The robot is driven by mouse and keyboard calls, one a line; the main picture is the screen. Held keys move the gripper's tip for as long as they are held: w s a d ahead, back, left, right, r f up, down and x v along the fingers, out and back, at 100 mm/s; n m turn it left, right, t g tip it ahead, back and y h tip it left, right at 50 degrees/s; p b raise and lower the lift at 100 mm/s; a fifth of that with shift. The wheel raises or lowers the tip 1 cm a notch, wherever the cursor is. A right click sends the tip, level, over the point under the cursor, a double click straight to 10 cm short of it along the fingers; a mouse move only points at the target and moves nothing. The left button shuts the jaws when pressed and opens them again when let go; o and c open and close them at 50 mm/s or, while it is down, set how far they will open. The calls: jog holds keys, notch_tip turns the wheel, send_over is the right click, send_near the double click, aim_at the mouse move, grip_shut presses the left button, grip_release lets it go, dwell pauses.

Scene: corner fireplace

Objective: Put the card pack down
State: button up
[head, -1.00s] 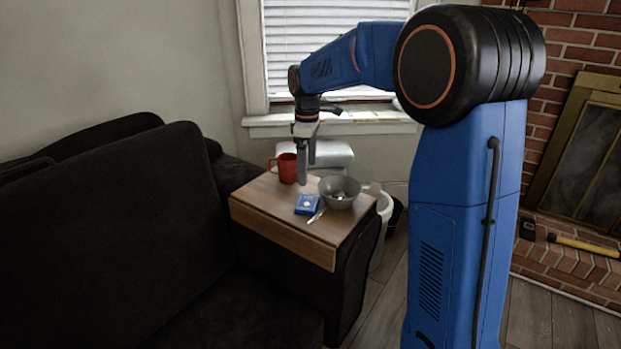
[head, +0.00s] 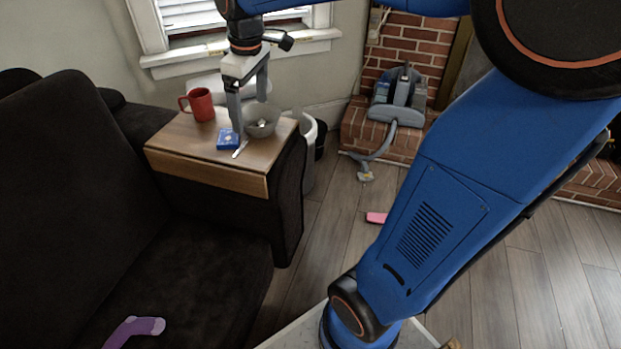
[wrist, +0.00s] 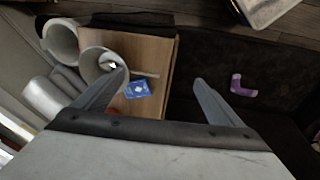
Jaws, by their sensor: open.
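The blue card pack (head: 228,140) lies flat on the wooden tray table (head: 180,147) over the sofa arm. It also shows in the wrist view (wrist: 138,89), between the finger lines and nearer the left finger. My gripper (head: 249,112) is open and empty, pointing down above the table. In the head view one finger overlaps the pack's far edge; I cannot tell the exact height between them. In the wrist view the two fingers (wrist: 160,78) stand wide apart with nothing held.
A grey bowl (head: 263,124) with small contents stands right of the pack. A red mug (head: 200,104) stands behind left. A thin light utensil (head: 240,149) lies beside the pack. A white bin (head: 309,140) stands right of the table. A purple sock (head: 135,328) lies on the dark sofa.

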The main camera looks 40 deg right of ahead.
jog(key=s+f+m+t, duration=0.1)
jog(key=s+f+m, duration=0.2)
jog(key=s, duration=0.8)
jog(key=s+d+f+m+t, duration=0.1)
jog(key=s+f+m, duration=0.3)
jog(key=s, duration=0.7)
jog(key=shift+s+d+f+t, duration=0.2)
jog(key=shift+s+d+t, duration=0.1)
jog(key=shift+s+t, duration=0.15)
jog(key=shift+s, duration=0.1)
